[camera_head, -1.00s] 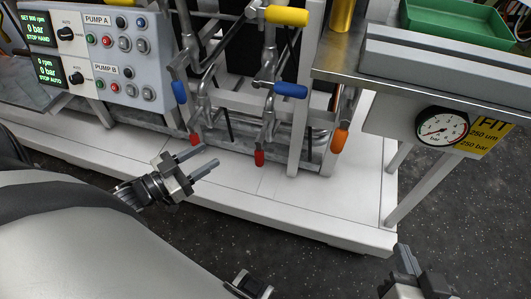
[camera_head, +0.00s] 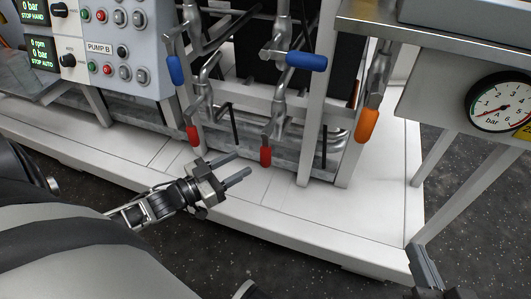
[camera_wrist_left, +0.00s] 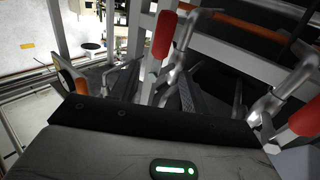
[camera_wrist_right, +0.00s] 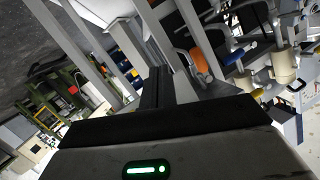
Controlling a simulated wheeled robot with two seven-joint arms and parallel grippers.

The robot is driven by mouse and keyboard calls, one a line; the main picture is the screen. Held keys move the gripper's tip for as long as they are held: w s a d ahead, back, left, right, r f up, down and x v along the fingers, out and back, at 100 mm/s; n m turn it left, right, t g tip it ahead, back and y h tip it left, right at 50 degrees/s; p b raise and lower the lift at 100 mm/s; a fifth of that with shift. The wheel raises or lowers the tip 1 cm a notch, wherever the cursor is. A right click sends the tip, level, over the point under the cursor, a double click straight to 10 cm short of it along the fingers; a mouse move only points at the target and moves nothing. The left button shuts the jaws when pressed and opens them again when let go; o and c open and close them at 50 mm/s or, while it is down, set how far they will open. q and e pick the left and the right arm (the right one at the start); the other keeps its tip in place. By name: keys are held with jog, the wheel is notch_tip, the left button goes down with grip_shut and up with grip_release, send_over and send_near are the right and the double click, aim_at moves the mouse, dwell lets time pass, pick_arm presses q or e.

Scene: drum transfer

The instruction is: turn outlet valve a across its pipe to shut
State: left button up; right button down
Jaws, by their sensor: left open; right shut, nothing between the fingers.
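The pipe rack carries several lever valves; I see no label telling which is outlet valve a. One blue handle (camera_head: 176,70) hangs down at left, and another blue handle (camera_head: 305,62) lies sideways. Two red handles, left (camera_head: 193,134) and middle (camera_head: 265,156), hang low near the base. An orange handle (camera_head: 367,125) hangs at right and shows in the right wrist view (camera_wrist_right: 201,61). My left gripper (camera_head: 243,165) is open and empty, in front of the red handles. A red handle (camera_wrist_left: 164,34) stands beyond it in the left wrist view. My right gripper (camera_head: 428,265) is shut and empty, low at right.
A pump control panel (camera_head: 109,45) stands at the left. A round pressure gauge (camera_head: 501,103) hangs under the metal bench (camera_head: 440,38) at right, with slanting legs below. The white skid base (camera_head: 310,215) has bare room in front of the pipes.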

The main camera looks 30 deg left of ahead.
aim_at(261, 152)
pick_arm(q)
jog(key=b+x, duration=0.2)
jog(key=x, duration=0.6)
jog(key=shift+f, duration=0.15)
jog(key=shift+w+d+b, duration=0.3)
jog(key=shift+w, duration=0.4)
pick_arm(e)
jog(key=shift+w+a+r+m+t+y, duration=0.1)
jog(key=shift+a+r+m+t+y, duration=0.3)
jog(key=shift+r+m+y, duration=0.15)
pick_arm(q)
grip_shut()
